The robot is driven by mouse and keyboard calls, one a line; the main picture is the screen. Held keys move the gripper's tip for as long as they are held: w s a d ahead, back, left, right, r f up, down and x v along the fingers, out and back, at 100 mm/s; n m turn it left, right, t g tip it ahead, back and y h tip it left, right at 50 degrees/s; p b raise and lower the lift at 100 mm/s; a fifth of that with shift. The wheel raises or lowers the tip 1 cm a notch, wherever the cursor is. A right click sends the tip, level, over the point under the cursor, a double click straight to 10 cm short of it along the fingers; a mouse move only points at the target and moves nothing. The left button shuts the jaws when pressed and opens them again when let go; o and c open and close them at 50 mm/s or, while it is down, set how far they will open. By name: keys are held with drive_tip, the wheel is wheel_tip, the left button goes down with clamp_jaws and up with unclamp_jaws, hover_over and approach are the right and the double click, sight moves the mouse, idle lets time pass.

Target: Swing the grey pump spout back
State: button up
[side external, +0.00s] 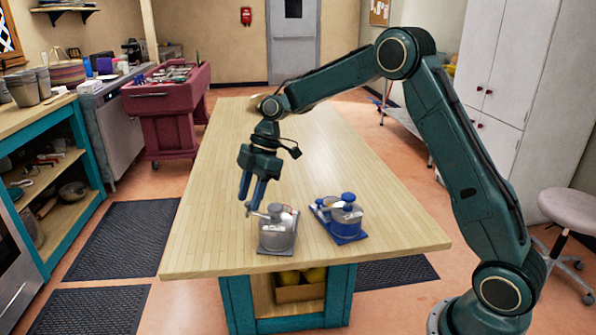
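A grey pump dispenser (277,233) stands upright near the front edge of the wooden table. Its grey spout (262,214) points to the left. My gripper (251,205) is just above and to the left of the grey pump, with its blue fingers pointing down by the spout's tip. Whether the fingers touch the spout, and how far apart they are, is too small to tell. A blue pump dispenser (345,218) stands to the right of the grey one.
The wooden table (335,140) is clear behind the two pumps. A low box with yellow items (300,287) sits on the shelf below. A red cart (165,105) stands at the back left, and a stool (572,212) is at the right.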

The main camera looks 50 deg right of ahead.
drive_tip(key=v, duration=1.3)
drive_tip(key=shift+d+r, duration=0.2)
drive_tip(key=shift+r, duration=0.1)
idle(0.3)
drive_tip(key=s+a+r+m+t, duration=0.1)
drive_tip(key=s+a+r+m, duration=0.15)
drive_tip(key=s, duration=0.25)
drive_tip(key=s+a+r+m+t+h, duration=0.1)
drive_tip(key=s+a+r+m, duration=0.15)
drive_tip(key=s, duration=0.25)
drive_tip(key=s+a+r+m+t, duration=0.1)
drive_tip(key=s+a+r+m, duration=0.1)
drive_tip(key=s+m, duration=0.15)
drive_tip(key=s+d+f+m+h, duration=0.1)
drive_tip(key=s+f+m, duration=0.2)
drive_tip(key=s, duration=0.6)
drive_tip(key=s+d+f+m+t+h, duration=0.1)
drive_tip(key=s+d+f+m+h, duration=0.1)
drive_tip(key=s, duration=0.8)
drive_tip(key=shift+d+f+m+t, duration=0.15)
drive_tip(key=shift+f+m+t, duration=0.15)
drive_tip(key=shift+f+m, duration=0.8)
